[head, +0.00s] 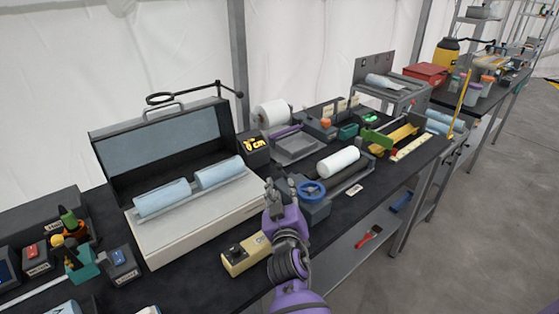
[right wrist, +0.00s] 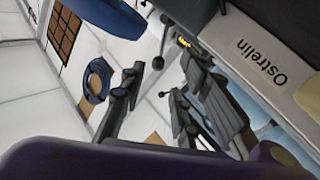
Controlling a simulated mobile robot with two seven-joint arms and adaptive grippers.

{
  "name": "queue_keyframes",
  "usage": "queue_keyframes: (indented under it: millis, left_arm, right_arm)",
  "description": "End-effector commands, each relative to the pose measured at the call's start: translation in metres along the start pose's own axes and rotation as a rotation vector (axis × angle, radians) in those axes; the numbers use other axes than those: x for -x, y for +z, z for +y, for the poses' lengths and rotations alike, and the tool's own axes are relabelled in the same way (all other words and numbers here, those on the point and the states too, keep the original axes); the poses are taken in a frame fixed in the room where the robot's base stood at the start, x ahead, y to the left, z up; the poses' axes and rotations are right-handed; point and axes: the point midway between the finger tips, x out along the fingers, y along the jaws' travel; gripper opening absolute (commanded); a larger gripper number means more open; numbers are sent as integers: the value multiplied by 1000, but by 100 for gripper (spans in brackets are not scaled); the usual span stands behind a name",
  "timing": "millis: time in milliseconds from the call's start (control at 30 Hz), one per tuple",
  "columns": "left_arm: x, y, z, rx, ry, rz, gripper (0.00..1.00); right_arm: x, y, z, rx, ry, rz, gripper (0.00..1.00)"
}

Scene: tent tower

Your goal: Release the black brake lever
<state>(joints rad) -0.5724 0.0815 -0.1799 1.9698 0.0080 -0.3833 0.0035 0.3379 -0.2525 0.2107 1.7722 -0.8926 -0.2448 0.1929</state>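The grey winder (head: 314,208) with a blue handwheel (head: 312,190) stands near the front edge of the black workbench. My right gripper (head: 281,188) is just left of the handwheel, pointing away from me. In the right wrist view its fingers (right wrist: 165,88) are spread, with nothing clearly held between them. The blue handwheel (right wrist: 97,80) lies left of the fingers there. A thin dark rod with a rounded end (right wrist: 158,63) shows beyond the fingertips; I cannot tell whether it is the black brake lever. In the head view my gripper may hide the lever. My left gripper is out of view.
A large open grey case (head: 165,150) with light blue rolls stands to the left, close to my right gripper. A yellowish box with a black knob (head: 245,254) sits at the bench's front edge. A white roll (head: 339,162) lies behind the handwheel. Aisle floor is free at right.

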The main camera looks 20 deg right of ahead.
Motion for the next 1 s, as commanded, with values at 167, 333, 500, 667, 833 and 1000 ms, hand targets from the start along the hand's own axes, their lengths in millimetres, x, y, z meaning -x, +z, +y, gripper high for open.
queue_keyframes:
  millis: [167, 333, 500, 667, 833, 1000]
  left_arm:
    - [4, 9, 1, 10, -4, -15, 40]
    - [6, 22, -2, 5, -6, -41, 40]
    - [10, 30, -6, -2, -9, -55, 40]
    - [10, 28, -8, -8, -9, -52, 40]
    - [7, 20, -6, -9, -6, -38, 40]
    - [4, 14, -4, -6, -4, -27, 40]
  right_arm:
    - [-2, 0, -4, -8, -3, -4, 30]
    - [-24, -2, -3, -7, -2, -1, 30]
    - [-52, -1, -3, -8, -2, -2, 30]
    - [-70, 0, -4, -7, -3, -4, 30]
    - [-77, 0, -4, -8, -3, -4, 30]
    - [-77, 1, -4, -8, -3, -4, 30]
